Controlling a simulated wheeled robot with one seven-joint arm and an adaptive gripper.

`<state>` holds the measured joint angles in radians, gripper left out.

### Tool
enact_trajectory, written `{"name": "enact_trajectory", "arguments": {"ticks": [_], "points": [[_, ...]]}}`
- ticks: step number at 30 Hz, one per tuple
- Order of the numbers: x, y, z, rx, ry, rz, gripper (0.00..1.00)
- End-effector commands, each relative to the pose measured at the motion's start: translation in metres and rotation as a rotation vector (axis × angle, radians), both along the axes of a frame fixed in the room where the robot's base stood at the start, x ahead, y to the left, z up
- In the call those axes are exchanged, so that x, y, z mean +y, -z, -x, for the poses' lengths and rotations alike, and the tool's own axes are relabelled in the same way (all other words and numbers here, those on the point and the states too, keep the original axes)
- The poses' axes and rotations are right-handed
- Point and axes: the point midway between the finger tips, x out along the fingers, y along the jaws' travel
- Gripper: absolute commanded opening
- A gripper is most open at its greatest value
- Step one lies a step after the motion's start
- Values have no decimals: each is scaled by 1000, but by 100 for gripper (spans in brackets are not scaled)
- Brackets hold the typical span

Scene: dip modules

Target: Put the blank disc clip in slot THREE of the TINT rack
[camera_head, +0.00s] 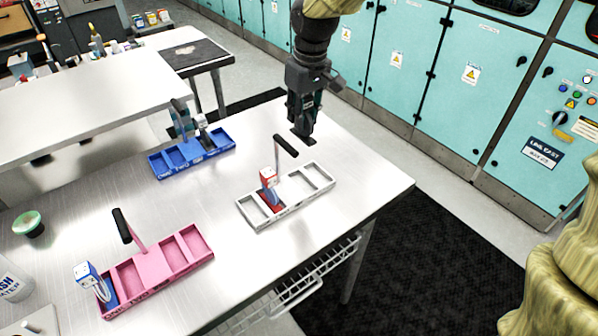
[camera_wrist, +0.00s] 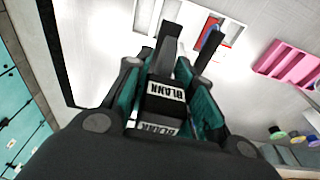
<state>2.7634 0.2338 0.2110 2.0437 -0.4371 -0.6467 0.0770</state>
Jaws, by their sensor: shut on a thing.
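My gripper (camera_head: 303,122) is shut on the dark blank disc clip (camera_wrist: 166,90), whose BLANK label shows between the fingers in the wrist view. The gripper (camera_wrist: 190,52) is above the table, behind and right of the white rack's handle. The white rack (camera_head: 256,223) holds a red and white module (camera_head: 268,182) in its second slot from the left; the other slots look empty. The blue rack (camera_head: 175,174) and the pink rack (camera_head: 150,300) stand farther left. I cannot read TINT on any rack. The white rack shows at the top of the wrist view (camera_wrist: 150,17).
The pink rack has a blue and white module (camera_head: 90,278) at its left end. The blue rack has a dark module (camera_head: 203,128) toward its right. Upright handles (camera_head: 285,146) rise from the racks. A green-topped dish (camera_head: 28,223) sits far left. Bare steel table (camera_head: 330,225) surrounds the racks.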

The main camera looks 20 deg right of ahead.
Motion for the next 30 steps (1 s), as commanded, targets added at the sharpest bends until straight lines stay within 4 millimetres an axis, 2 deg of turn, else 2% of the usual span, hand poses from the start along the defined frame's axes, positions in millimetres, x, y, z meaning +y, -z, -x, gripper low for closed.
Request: {"name": "enact_trajectory", "arguments": {"ticks": [9,18,21,30], "points": [[0,66,-6,13,-1,0,0],[-2,117,-5,12,4,0,0],[-2,127,-5,10,3,1,0],[-2,142,-5,10,4,1,0]]}}
